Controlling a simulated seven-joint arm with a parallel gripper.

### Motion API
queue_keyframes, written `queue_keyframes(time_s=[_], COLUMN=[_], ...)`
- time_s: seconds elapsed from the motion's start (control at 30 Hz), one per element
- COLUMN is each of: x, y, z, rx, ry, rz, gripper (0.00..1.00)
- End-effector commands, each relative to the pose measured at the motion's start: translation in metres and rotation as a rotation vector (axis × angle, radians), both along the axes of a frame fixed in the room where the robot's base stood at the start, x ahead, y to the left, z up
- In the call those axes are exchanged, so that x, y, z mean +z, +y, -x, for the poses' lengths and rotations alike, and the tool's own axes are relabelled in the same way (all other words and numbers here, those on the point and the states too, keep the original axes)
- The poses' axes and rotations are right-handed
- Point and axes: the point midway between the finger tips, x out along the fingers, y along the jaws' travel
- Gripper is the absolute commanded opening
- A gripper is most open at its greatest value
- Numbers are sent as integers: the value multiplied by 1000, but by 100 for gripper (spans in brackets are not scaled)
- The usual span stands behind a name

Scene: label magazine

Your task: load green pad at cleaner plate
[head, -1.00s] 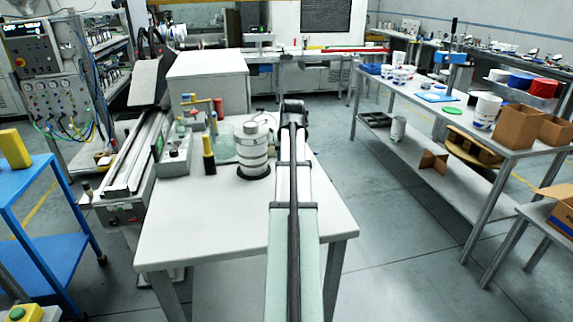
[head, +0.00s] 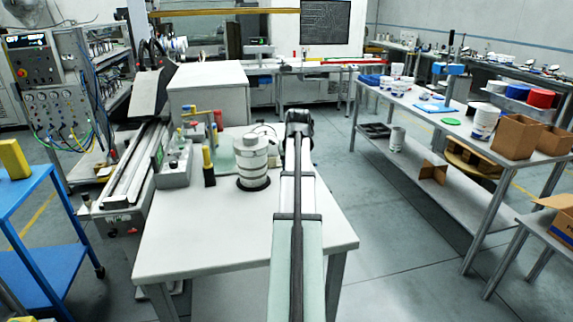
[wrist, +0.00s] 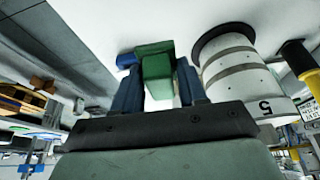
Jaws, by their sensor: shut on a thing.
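A green pad (wrist: 156,72) is in the wrist view, between the blue fingers of my gripper (wrist: 156,84). My gripper is shut on it. A small blue piece (wrist: 127,60) shows beside the pad's far end; I cannot tell whether it is a fingertip or a separate thing. The pad is over or near a white surface, and I cannot tell whether it touches it. In the head view my own arm hides the gripper and the pad. I cannot pick out the cleaner plate with certainty in either view.
A white and grey banded cylinder (head: 252,162) stands on the white table (head: 215,235), left of my arm; it also shows close by in the wrist view (wrist: 238,75). A yellow-topped black bottle (head: 209,168) stands beside it. The table's front is clear.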

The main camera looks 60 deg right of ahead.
Motion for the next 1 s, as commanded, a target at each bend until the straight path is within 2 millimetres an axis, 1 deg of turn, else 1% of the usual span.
queue_keyframes(time_s=[0.03, 0.07, 0.1, 0.2, 0.37, 0.4, 0.5, 0.63, 0.77, 0.9, 1.0], x=[-2, -2, -2, -1, 3, 4, 7, 11, 16, 19, 19], y=[-10, -17, -29, -58, -99, -108, -128, -139, -144, -139, -135], z=[7, 11, 15, 17, 12, 9, 0, -15, -27, -33, -33], rx=[-15, -24, -36, -55, -56, -39, 43, 180, 346, 533, 641], ry=[0, 0, 0, 1, 0, -1, -1, -1, -2, -1, -1], rz=[0, 0, 0, -1, -1, -1, -1, 0, 0, -1, -1], gripper=[17, 17, 17, 17, 17, 17, 17, 17, 17, 17, 17])
